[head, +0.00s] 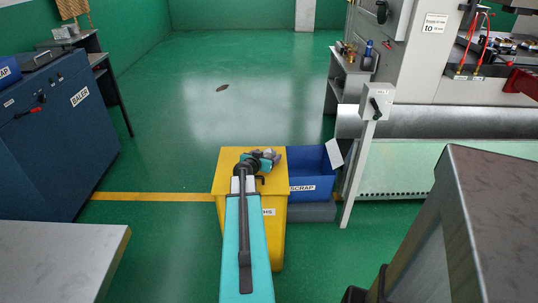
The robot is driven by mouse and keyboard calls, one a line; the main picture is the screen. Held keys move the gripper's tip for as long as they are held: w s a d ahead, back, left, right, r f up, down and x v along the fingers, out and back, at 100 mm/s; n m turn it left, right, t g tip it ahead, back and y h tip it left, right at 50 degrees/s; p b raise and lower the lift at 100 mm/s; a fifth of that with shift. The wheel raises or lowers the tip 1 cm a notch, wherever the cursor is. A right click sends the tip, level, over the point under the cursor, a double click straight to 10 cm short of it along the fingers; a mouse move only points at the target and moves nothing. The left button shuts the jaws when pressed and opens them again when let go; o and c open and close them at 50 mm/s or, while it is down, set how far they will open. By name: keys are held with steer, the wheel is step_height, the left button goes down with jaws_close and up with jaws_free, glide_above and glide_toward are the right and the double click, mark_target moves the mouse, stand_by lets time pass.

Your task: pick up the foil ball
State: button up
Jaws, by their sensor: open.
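I cannot make out a foil ball anywhere in the head view. My teal arm reaches forward from the bottom centre, and its wrist and my gripper (277,155) are small and dark over the top of the yellow bin (225,181). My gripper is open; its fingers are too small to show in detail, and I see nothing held. The arm hides the middle of the yellow bin and whatever may lie behind it.
A blue scrap box (313,187) stands right of the yellow bin. A grey lever post (363,150) and a large machine (430,160) are further right. A blue baler (60,135) stands left. A small dark patch (222,87) lies on the open green floor.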

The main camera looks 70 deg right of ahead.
stand_by(0.3)
steer(key=c, duration=1.2)
steer(key=shift+o, duration=0.2)
steer(key=shift+r, duration=0.1)
steer(key=shift+r, duration=1.15)
steer(key=s+d+r, duration=0.1)
steer(key=s, duration=0.7)
steer(key=s+d+r, duration=0.1)
steer(key=s+d, duration=0.1)
steer(key=s, duration=0.5)
steer(key=shift+s+r, duration=0.25)
steer(key=shift+s, duration=0.1)
